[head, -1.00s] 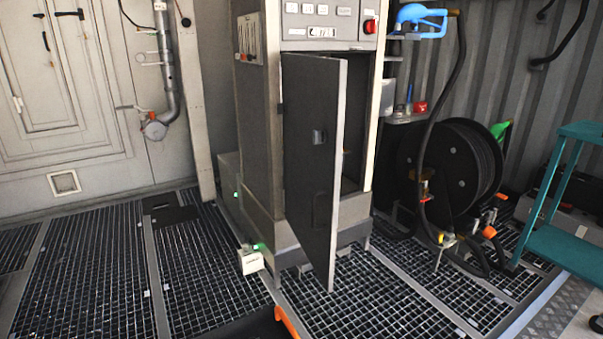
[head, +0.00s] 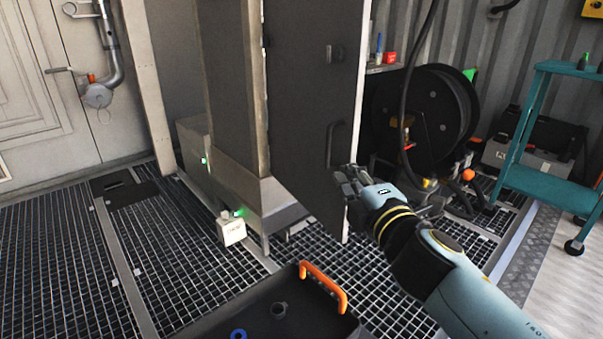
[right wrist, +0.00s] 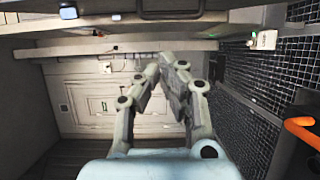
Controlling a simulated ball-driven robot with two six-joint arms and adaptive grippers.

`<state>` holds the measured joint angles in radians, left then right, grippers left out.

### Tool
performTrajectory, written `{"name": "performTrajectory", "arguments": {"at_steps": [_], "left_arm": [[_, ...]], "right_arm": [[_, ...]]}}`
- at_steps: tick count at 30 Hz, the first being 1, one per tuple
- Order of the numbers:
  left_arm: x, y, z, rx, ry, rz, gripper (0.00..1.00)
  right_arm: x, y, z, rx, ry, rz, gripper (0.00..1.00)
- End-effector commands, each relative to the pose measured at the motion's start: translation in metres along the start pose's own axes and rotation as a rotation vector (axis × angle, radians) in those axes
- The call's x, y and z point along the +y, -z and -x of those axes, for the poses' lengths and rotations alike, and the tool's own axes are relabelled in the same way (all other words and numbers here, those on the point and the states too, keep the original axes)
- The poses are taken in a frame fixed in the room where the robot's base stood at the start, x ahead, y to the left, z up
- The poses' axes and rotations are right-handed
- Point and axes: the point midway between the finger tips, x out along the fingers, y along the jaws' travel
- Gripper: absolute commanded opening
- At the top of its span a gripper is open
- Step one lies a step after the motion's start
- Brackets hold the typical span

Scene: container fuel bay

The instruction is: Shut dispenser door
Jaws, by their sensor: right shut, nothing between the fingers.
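The dispenser door (head: 300,110) is a tall dark grey panel standing ajar from the dispenser cabinet (head: 235,90). A dark pull handle (head: 335,145) and a small latch sit on its face. My right gripper (head: 350,183) is shut and empty at the lower free edge of the door, below the handle. I cannot tell whether it touches the panel. In the right wrist view the shut fingers (right wrist: 166,66) point away from the camera, and the door (right wrist: 110,22) with its handle runs along the top. The cabinet's inside is hidden. My left gripper is not in view.
A black bin with an orange handle (head: 325,285) is at the bottom front. A small white box (head: 231,231) stands by the cabinet's foot. A hose reel (head: 425,110) and a teal cart (head: 545,175) stand right. Grating on the left is largely clear.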

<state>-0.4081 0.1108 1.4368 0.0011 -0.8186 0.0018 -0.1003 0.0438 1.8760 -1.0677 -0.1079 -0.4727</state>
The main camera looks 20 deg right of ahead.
Motion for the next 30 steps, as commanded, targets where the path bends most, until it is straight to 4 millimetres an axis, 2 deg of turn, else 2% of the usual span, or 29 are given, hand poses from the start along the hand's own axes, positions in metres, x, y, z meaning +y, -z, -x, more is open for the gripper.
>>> {"name": "performTrajectory", "arguments": {"at_steps": [2, 7, 10, 15, 22, 25, 30], "left_arm": [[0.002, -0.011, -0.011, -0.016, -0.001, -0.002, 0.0], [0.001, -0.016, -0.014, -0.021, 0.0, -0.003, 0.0], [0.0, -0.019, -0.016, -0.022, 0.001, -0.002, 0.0], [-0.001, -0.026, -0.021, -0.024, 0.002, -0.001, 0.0], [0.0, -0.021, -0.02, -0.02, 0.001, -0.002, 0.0], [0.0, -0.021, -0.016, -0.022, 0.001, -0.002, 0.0], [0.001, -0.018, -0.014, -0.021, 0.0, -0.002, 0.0]], "right_arm": [[-0.009, 0.0, -0.003, -0.001, -0.003, -0.004, 0.0], [-0.007, 0.001, -0.012, 0.0, -0.01, -0.008, 0.0], [-0.005, 0.001, -0.025, -0.001, -0.011, -0.009, 0.0], [-0.004, 0.001, -0.06, -0.001, -0.011, -0.009, 0.0], [-0.006, 0.0, -0.108, -0.001, -0.009, -0.009, 0.0], [-0.007, -0.017, -0.11, -0.001, -0.007, -0.006, 0.0], [-0.007, -0.033, -0.114, 0.0, -0.007, -0.009, 0.0]]}}
